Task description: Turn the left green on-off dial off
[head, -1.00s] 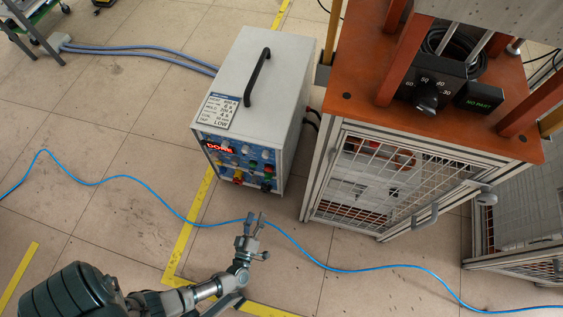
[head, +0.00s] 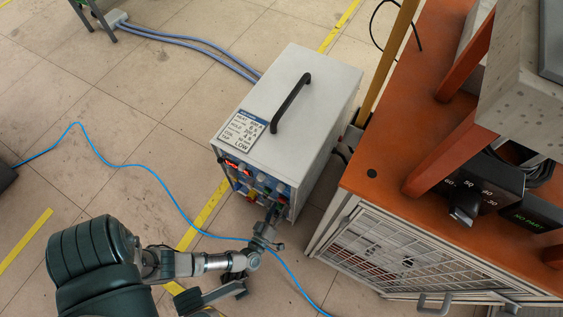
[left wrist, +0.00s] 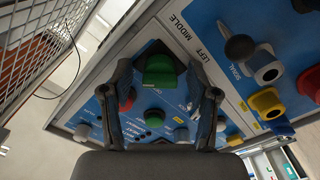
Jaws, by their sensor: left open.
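The induction heater (head: 290,100) is a pale box with a blue front panel of dials and buttons. My left gripper (head: 272,214) is at the right part of that panel in the head view. In the left wrist view my left gripper (left wrist: 160,82) is open, with a finger on each side of a green dial (left wrist: 160,72). I cannot tell whether the fingers touch it. My right gripper is not in view.
An orange-topped bench (head: 390,150) with a mesh cage (head: 385,250) stands close on the right. A blue cable (head: 150,170) runs over the floor beneath my left arm. In the left wrist view, a red knob (left wrist: 128,98) and yellow knob (left wrist: 266,101) are nearby. The left floor is mostly clear.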

